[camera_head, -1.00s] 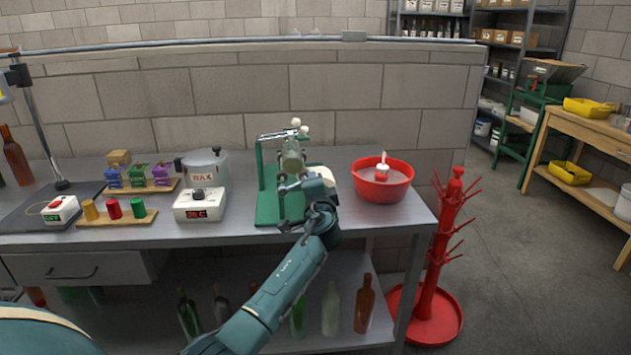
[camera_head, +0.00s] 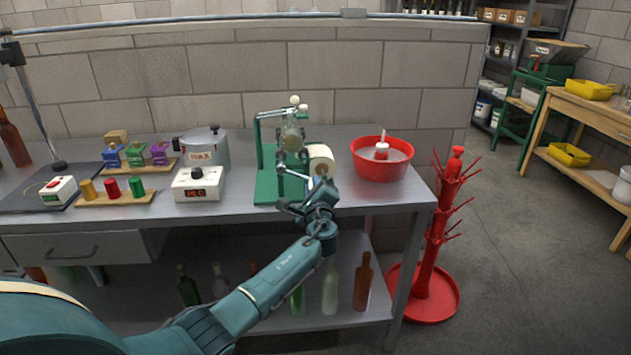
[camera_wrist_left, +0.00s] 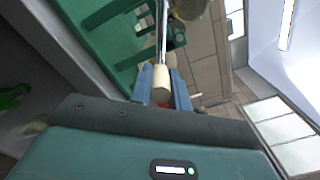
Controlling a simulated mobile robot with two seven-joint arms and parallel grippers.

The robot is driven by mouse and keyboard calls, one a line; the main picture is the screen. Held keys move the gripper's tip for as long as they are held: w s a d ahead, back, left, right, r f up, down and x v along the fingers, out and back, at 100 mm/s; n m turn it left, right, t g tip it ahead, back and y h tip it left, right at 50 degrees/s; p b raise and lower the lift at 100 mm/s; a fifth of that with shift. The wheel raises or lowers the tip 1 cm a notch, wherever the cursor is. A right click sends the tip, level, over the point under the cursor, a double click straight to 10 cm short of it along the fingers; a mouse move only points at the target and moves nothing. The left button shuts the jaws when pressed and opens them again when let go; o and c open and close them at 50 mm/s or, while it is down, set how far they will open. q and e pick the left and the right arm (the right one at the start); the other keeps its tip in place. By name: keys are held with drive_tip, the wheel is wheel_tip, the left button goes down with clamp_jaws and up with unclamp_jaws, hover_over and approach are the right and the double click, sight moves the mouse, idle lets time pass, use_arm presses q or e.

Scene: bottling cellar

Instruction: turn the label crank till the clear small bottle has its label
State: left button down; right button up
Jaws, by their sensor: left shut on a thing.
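The green label machine (camera_head: 267,180) stands on the steel bench. The clear small bottle (camera_head: 291,138) sits in its upper part; I cannot make out a label on it. A pale label roll (camera_head: 320,160) is at the machine's right side. My left gripper (camera_head: 322,192) is low at the machine's front right. In the left wrist view, the left gripper (camera_wrist_left: 162,90) is shut on the cream crank handle (camera_wrist_left: 161,84), one finger on each side. The handle's metal rod (camera_wrist_left: 163,40) runs away from it. My right gripper is in neither view.
A red tub (camera_head: 382,165) stands close to the machine's right. A red drying rack (camera_head: 440,225) stands on the floor past the bench end. A white-and-red display box (camera_head: 198,184) and a pot (camera_head: 204,148) are to the left. Bottles stand on the lower shelf.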

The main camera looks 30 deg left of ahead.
use_arm(q)
drive_tip(key=shift+s+a+f+m, duration=0.2)
drive_tip(key=shift+f+m, duration=0.35)
drive_tip(key=shift+m, duration=0.25)
drive_tip(key=c, duration=1.3)
unclamp_jaws()
drive_tip(key=shift+c, duration=0.2)
drive_tip(key=v, duration=1.3)
drive_tip(key=shift+p, duration=0.35)
